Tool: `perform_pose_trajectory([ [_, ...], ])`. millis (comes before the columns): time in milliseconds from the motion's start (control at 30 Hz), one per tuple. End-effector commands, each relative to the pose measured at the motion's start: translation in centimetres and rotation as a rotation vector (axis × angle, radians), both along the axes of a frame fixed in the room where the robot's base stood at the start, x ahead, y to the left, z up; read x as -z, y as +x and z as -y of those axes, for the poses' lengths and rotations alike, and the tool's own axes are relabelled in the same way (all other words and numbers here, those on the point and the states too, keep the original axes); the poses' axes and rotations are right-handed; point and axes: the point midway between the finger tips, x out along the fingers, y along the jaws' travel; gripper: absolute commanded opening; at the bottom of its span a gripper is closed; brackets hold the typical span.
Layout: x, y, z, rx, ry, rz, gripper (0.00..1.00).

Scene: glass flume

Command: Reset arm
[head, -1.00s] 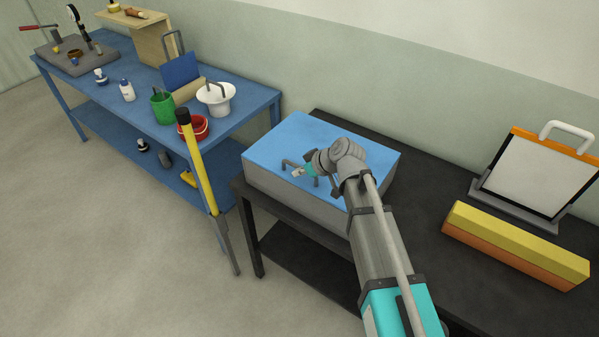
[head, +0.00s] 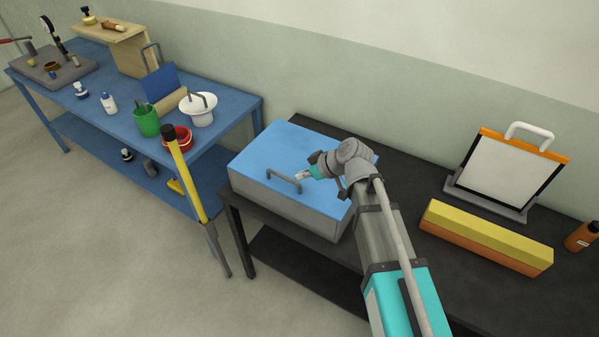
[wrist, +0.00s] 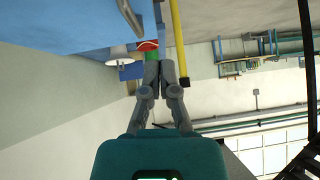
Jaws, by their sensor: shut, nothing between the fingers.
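My gripper (head: 303,175) is above the blue lid of a grey box, to the right of the lid's grey handle (head: 284,181). In the wrist view, its two fingers (wrist: 165,66) are together and hold nothing. The grey box (head: 290,207) with the blue lid (head: 268,155) stands on the black table. In the wrist view, part of the handle (wrist: 130,17) shows at the top. I cannot tell how far the fingers are above the lid.
On the black table (head: 405,206) are a yellow-and-orange block (head: 486,237), a framed white panel (head: 505,172) and an orange-brown bottle (head: 582,237). At left, a blue bench (head: 232,112) holds a green cup (head: 146,121), a red bowl (head: 181,140) and a white container (head: 202,115). A yellow-handled tool (head: 187,178) leans there.

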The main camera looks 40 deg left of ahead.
Motion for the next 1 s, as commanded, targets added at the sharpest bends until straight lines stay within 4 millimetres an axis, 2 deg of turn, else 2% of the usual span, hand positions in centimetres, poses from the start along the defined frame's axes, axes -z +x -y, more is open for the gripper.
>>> perform_pose_trajectory([
  [733, 0.0, 0.3, 0.4, 0.007, -0.003, -0.001, 0.0],
  [867, 0.2, 1.2, 1.5, 0.034, -0.021, -0.008, 0.0],
  [1000, 0.6, 3.2, 4.1, 0.099, -0.062, -0.023, 0.0],
])
